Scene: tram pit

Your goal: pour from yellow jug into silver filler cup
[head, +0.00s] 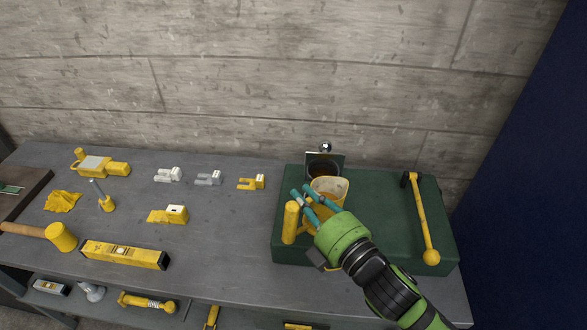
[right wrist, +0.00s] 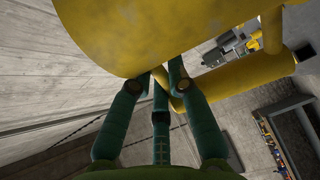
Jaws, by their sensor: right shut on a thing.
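The yellow jug (head: 331,187) is at the green block, with its pale open mouth showing in the head view. My right gripper (head: 306,198) is shut on it from the front left, and the green hand hides much of its lower body. In the right wrist view the yellow jug body (right wrist: 150,35) fills the top, just beyond the teal fingers (right wrist: 165,85). The silver filler cup (head: 324,168) is right behind the jug, its dark inside partly showing below a raised lid with a ball knob. I cannot tell how far the jug tilts. My left gripper is not in view.
The green block (head: 390,225) carries an upright yellow cylinder (head: 290,222) at left and a yellow lever (head: 423,220) at right. The grey bench (head: 220,225) holds a yellow level (head: 123,254), a mallet (head: 60,236) and small fittings. A concrete wall stands behind.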

